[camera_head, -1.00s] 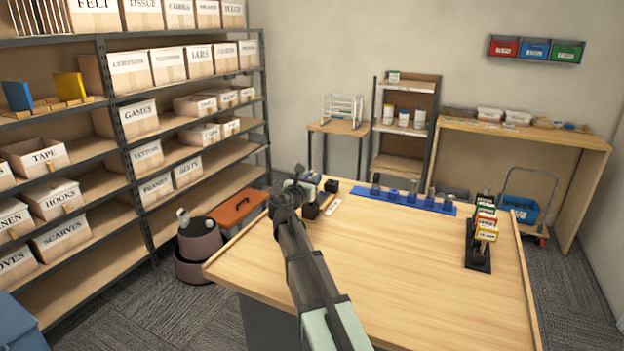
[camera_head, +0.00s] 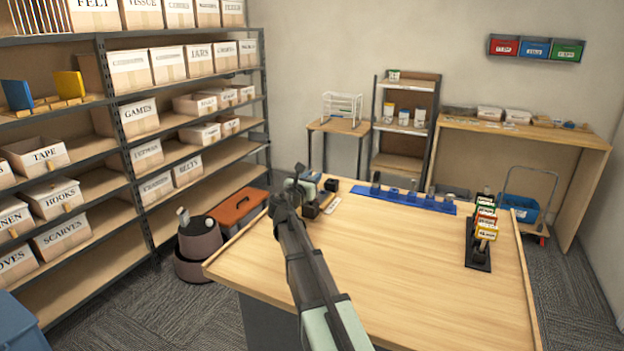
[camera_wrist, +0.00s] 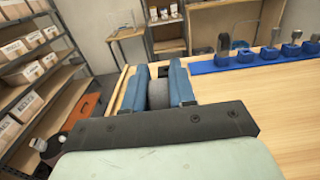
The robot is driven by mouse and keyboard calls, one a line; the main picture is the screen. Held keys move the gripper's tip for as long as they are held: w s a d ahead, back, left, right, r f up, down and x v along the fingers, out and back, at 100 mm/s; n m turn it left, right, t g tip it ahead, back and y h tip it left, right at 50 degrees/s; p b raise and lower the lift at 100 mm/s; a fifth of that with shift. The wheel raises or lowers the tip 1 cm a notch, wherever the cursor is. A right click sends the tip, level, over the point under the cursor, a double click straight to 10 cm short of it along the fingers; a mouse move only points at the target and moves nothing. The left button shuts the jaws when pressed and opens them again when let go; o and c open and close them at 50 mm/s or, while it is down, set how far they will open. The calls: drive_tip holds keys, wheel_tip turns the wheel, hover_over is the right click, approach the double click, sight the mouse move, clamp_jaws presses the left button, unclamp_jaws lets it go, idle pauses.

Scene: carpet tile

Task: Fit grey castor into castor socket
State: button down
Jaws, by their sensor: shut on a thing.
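My gripper (camera_head: 297,190) is at the far left part of the wooden table in the head view. In the wrist view its two blue fingers (camera_wrist: 156,88) are shut on a grey rounded thing, the grey castor (camera_wrist: 157,94). The castor shows only in part between the fingers; its lower side is hidden. In the head view my arm and gripper hide it. I cannot pick out the castor socket for sure. A dark brown block (camera_head: 311,209) sits just beside the gripper, partly hidden by it.
A blue rail (camera_head: 425,203) with several upright pieces lies along the table's back edge. A black cube (camera_head: 331,186) and a white tag (camera_head: 333,205) are near my gripper. A black rack (camera_head: 478,255) of small boxes stands at the right. The table's middle is clear.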

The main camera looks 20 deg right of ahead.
drive_tip(key=shift+f, duration=1.8)
drive_tip(key=c, duration=0.8)
unclamp_jaws()
drive_tip(key=shift+c, duration=0.2)
drive_tip(key=shift+s+a, duration=0.1)
drive_tip(key=v, duration=1.3)
drive_tip(key=shift+s+a, duration=0.2)
